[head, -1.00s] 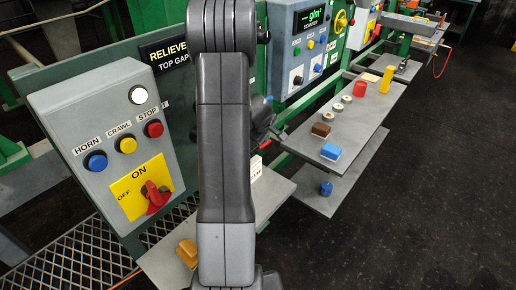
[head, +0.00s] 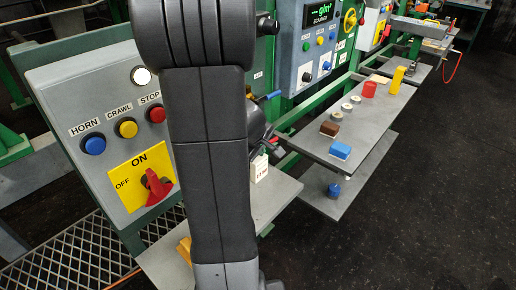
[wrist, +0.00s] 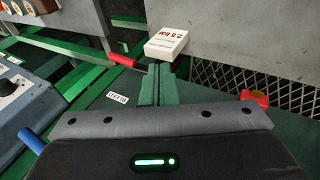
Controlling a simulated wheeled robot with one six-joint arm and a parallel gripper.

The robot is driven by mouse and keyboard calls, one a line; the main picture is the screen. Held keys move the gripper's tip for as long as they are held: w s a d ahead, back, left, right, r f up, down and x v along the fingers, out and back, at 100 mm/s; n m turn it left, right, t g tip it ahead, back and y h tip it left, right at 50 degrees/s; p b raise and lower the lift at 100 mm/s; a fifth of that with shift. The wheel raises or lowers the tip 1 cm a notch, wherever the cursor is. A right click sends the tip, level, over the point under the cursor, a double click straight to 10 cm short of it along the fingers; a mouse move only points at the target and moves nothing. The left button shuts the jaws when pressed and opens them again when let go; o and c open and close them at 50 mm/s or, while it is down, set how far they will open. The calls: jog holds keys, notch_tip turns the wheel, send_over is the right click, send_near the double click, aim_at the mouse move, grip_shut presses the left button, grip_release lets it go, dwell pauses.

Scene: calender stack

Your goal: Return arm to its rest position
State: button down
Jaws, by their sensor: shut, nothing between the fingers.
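My gripper (wrist: 158,72) shows in the wrist view as two narrow green-grey fingers pressed together, with nothing between them. Their tips are just below a white block with red lettering (wrist: 166,42) in the picture; I cannot tell whether they touch it. The block also shows in the head view (head: 260,167), right of my arm. In the head view my arm stands upright across the middle, and it hides most of the gripper.
A grey control box (head: 80,95) with buttons and a red rotary switch (head: 154,187) is left of my arm. To the right, a grey shelf (head: 365,125) holds several small objects. Dark floor at right is clear.

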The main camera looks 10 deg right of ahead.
dwell(0.4)
jog(key=p, duration=0.6)
send_near(273, 142)
jog(key=w, duration=0.2)
jog(key=x, duration=0.3)
jog(key=d+b+x, duration=0.1)
jog(key=x, duration=0.2)
jog(key=shift+r, duration=0.15)
jog(key=shift+s, duration=0.1)
jog(key=shift+a+r, duration=0.1)
